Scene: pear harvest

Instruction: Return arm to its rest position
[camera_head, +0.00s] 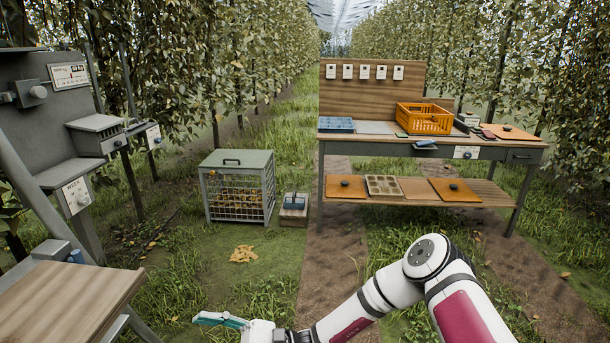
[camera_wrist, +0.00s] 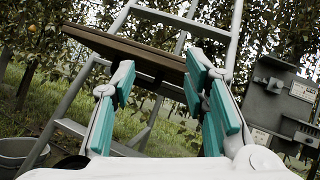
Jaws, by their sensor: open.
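My gripper (camera_head: 222,321) shows at the bottom of the head view, with a teal finger pad visible and my white arm bent to the right of it. In the wrist view my gripper (camera_wrist: 168,95) is open, its teal-padded fingers spread wide apart with nothing between them. Beyond the fingers in the wrist view stands a ladder (camera_wrist: 235,40) with a brown wooden board (camera_wrist: 125,47) across it.
A wooden-topped table (camera_head: 70,300) is at lower left, below a grey machine (camera_head: 40,110). A wire cage bin (camera_head: 238,190) stands on the grass mid-left. A workbench (camera_head: 430,145) with an orange crate (camera_head: 424,118) is at the back right. A grey bucket (camera_wrist: 20,152) shows in the wrist view.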

